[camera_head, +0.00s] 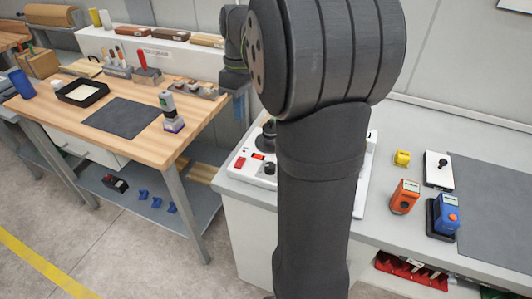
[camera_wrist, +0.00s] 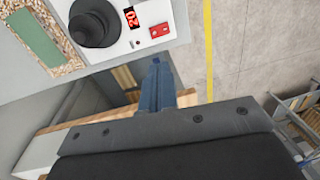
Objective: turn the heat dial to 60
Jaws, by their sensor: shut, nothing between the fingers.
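The roller coater's white panel (camera_head: 232,172) stands on the grey bench, partly hidden behind my arm. It carries a small black knob (camera_head: 269,168), a red display (camera_head: 258,157) and a red switch (camera_head: 240,162). In the wrist view, a large black round knob (camera_wrist: 92,24) sits beside the red display (camera_wrist: 131,17) and the red switch (camera_wrist: 159,30). The display's tilted digits look like 20. I cannot tell for sure which knob is the heat dial. My gripper (camera_wrist: 156,62) is shut and empty, apart from the panel.
A wooden workbench (camera_head: 60,112) with a black tray (camera_head: 83,92) is at left. A floor gap separates the benches.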

